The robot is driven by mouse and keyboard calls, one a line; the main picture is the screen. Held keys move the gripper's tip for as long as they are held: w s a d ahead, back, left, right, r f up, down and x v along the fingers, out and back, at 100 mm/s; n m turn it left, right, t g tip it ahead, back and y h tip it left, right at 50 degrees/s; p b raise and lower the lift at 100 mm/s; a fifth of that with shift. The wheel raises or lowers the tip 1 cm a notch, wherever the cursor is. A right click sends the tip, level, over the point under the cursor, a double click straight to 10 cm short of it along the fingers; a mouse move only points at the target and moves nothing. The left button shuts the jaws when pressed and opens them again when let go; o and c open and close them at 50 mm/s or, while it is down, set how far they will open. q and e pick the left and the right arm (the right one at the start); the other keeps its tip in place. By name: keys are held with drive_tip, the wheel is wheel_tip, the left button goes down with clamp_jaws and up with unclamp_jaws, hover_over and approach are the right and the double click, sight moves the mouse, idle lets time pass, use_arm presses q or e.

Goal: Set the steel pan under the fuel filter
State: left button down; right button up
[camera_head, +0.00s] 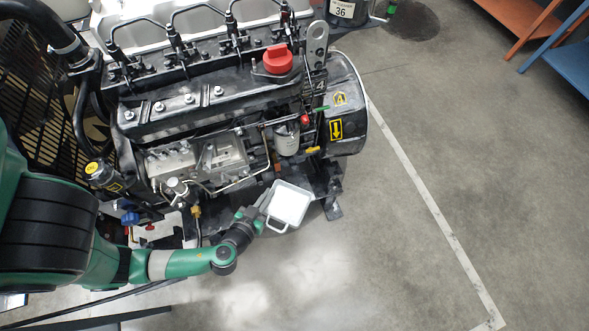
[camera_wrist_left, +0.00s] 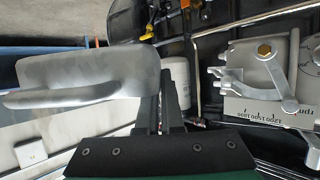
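The steel pan (camera_head: 290,204) is a shallow, light grey square dish in front of the engine, below the fuel filter in the picture. My left gripper (camera_head: 262,212) is shut on the pan's left edge. In the left wrist view the pan (camera_wrist_left: 88,74) is seen nearly edge-on at the left, and my left gripper's fingers (camera_wrist_left: 163,100) meet its right end. The fuel filter (camera_head: 287,140) is a white canister on the engine's side; it also shows in the left wrist view (camera_wrist_left: 177,82), behind the fingers. My right gripper is not in view.
The diesel engine (camera_head: 215,100) fills the upper left, with hoses, pipes and a red cap (camera_head: 278,59). A black base bracket (camera_head: 331,205) juts out right of the pan. Open concrete floor (camera_head: 370,260) lies in front and to the right.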

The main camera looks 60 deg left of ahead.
use_arm(q)
wheel_tip(320, 180, down, 6)
drive_tip(key=s+r+b, duration=0.1)
drive_tip(key=b, duration=0.2)
drive_tip(key=w+a+f+b, duration=0.2)
drive_tip(key=a+f, duration=0.1)
drive_tip(key=w+a+f+b, duration=0.2)
drive_tip(key=w+a+f, duration=0.1)
drive_tip(key=w+a+f+b, duration=0.2)
drive_tip(key=w+a+f, duration=0.1)
drive_tip(key=a, duration=0.1)
drive_tip(key=shift+f+b, duration=0.25)
drive_tip(key=shift+b, duration=0.1)
drive_tip(key=shift+w+a+f, duration=0.1)
drive_tip(key=shift+f, duration=0.05)
drive_tip(key=shift+w+a+f, duration=0.15)
drive_tip(key=shift+f, duration=0.1)
wheel_tip(320, 180, down, 3)
drive_tip(key=b, duration=0.3)
drive_tip(key=shift+a+f, duration=0.1)
drive_tip(key=shift+f, duration=0.1)
drive_tip(key=shift+r+h, duration=0.15)
drive_tip(key=shift+h, duration=0.15)
drive_tip(key=c, duration=1.1)
unclamp_jaws()
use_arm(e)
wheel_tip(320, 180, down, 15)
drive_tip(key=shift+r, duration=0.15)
